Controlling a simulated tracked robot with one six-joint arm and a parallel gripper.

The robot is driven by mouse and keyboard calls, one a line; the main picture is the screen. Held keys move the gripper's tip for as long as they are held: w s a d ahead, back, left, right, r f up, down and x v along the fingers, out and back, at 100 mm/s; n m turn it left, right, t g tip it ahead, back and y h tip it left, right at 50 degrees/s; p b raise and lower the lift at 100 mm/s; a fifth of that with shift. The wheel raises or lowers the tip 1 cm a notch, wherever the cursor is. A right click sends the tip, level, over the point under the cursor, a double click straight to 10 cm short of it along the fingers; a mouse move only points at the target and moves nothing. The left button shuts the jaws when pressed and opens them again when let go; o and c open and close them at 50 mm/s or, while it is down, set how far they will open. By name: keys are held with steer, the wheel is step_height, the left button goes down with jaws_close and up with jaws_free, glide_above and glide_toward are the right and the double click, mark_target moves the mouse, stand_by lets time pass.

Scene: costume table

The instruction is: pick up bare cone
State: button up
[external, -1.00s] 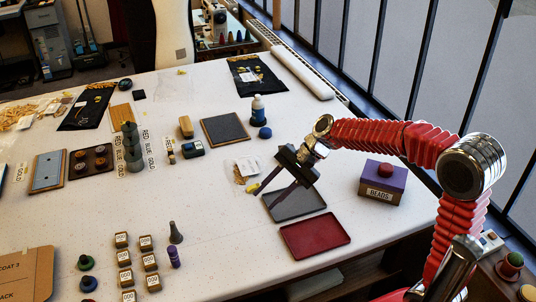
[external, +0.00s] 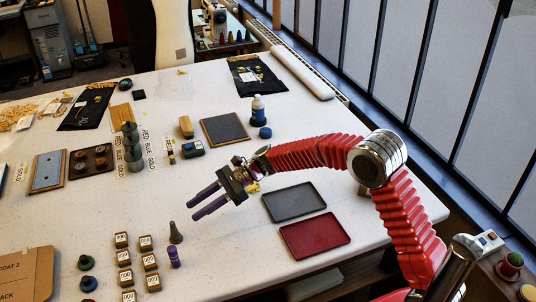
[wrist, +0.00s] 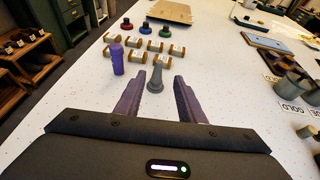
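The bare cone (external: 176,233) is a plain grey cone standing upright on the white table; in the wrist view the same cone (wrist: 155,82) shows between the lines of the two fingers. A purple-covered cone (external: 174,258) stands just in front of it, and to its left in the wrist view (wrist: 117,60). My gripper (external: 192,211) is open and empty, its purple fingers pointing left and slightly down toward the bare cone. The fingertips are close to the cone, and I see no contact. Their exact height above the table is hard to tell.
Several small labelled blocks (external: 124,259) stand left of the cones, with green (external: 86,262) and blue (external: 88,284) pegs beyond. A grey tray (external: 293,203) and a red tray (external: 315,236) lie right of my gripper. The table right of the cone is clear.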

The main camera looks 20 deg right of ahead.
mark_target(174, 231)
steer(key=shift+a, duration=0.1)
steer(key=x, duration=0.8)
steer(key=shift+a+f, duration=0.1)
steer(key=shift+a, duration=0.15)
steer(key=shift+x, duration=2.6)
steer(key=shift+s+f, duration=0.1)
steer(key=shift+s, duration=0.05)
steer(key=shift+d, duration=0.1)
steer(key=shift+c, duration=0.6)
jaws_close()
